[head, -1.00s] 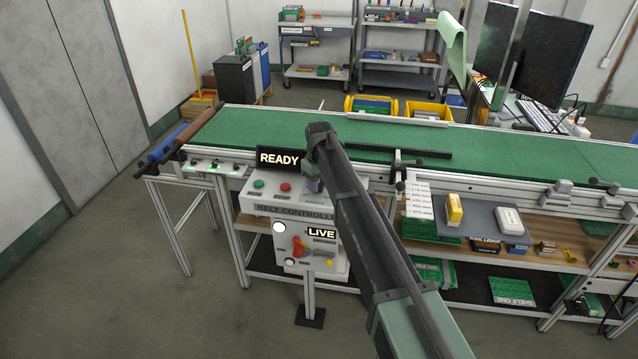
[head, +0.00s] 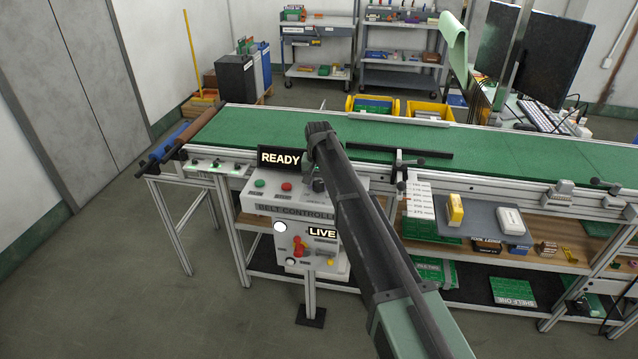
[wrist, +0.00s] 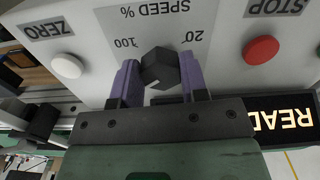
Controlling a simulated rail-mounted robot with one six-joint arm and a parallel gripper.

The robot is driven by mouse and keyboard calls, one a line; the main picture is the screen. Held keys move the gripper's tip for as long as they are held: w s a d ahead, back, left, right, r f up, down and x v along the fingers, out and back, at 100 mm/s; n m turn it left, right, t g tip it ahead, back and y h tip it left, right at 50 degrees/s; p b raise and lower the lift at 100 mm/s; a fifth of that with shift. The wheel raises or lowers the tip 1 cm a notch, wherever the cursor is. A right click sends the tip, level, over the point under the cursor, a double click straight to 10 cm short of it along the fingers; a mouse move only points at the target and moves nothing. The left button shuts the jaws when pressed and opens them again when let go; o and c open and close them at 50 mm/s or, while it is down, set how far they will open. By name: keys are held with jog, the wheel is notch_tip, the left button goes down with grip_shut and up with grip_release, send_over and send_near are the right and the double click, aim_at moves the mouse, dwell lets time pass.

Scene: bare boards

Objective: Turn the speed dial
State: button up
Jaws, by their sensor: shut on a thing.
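The speed dial is a dark faceted knob (wrist: 160,68) on the light panel of the belt controller (head: 262,200). In the wrist view the panel appears upside down, with "SPEED %" and the marks 100 and 20 around the knob. My gripper (wrist: 157,78) has its two purple fingers on either side of the knob and is shut on it.
A red STOP button (wrist: 261,50) and a white ZERO button (wrist: 66,66) flank the dial. A lit READY sign (head: 280,158) stands behind the panel. A LIVE sign (head: 322,232) is on the front. The green conveyor belt (head: 250,128) runs behind and is mostly clear.

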aim_at(319, 184)
jog(key=shift+m, duration=0.5)
jog(key=o, duration=0.9)
jog(key=shift+r, duration=0.1)
notch_tip(319, 184, up, 11)
jog(key=p, duration=1.1)
jog(key=shift+f, duration=0.2)
